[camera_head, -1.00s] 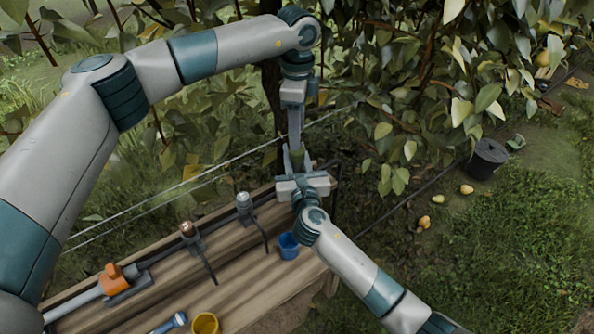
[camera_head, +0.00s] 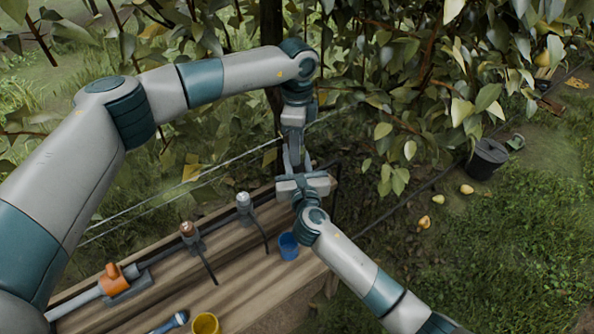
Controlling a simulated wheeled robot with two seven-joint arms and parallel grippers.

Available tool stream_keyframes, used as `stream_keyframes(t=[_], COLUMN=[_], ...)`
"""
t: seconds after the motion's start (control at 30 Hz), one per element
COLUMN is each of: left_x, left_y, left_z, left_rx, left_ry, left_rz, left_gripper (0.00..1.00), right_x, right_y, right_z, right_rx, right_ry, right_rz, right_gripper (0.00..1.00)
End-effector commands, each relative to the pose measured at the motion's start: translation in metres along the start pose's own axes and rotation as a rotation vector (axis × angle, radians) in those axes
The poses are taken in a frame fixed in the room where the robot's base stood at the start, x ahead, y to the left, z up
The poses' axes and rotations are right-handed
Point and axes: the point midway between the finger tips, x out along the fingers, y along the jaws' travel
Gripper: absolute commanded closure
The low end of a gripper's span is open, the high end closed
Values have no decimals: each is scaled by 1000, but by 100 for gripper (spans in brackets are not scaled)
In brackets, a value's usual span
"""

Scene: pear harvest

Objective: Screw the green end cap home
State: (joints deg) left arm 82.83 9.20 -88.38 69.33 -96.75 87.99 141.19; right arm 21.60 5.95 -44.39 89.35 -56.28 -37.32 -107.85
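My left gripper (camera_head: 293,160) points down at the back right end of the wooden bench. My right gripper (camera_head: 300,178) comes up from below and meets it there. The fingers of the two overlap in the picture, so I cannot tell whether either is open or shut, or what is between them. The green end cap cannot be made out now; the grippers may hide it. A grey pipe (camera_head: 75,303) with an orange clamp piece (camera_head: 112,271) lies along the left of the bench (camera_head: 240,290).
On the bench stand a copper-topped fitting (camera_head: 188,230), a silver-topped fitting (camera_head: 243,199), a blue cup (camera_head: 288,246), a yellow cup (camera_head: 206,324) and a blue-handled tool (camera_head: 172,321). Leafy branches hang behind. A dark bucket (camera_head: 487,158) and several pears lie on the grass at right.

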Motion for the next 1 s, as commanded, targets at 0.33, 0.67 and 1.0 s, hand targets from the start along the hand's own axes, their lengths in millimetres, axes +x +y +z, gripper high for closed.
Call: stream_keyframes(t=[0.33, 0.67, 1.0], left_x=[0, 0, 0], left_y=[-1, -1, -1], left_z=[0, 0, 0], left_rx=[51, 489, 1014], left_ry=[0, 0, -1], left_rz=[-2, -2, -2], left_gripper=[95, 95, 95], right_x=[-1, -1, -1], right_y=[0, 0, 0], right_z=[-2, -3, -3], right_rx=[-1, -1, -1], right_ry=[4, 4, 4], right_rz=[0, 0, 0], right_gripper=[100, 100, 100])
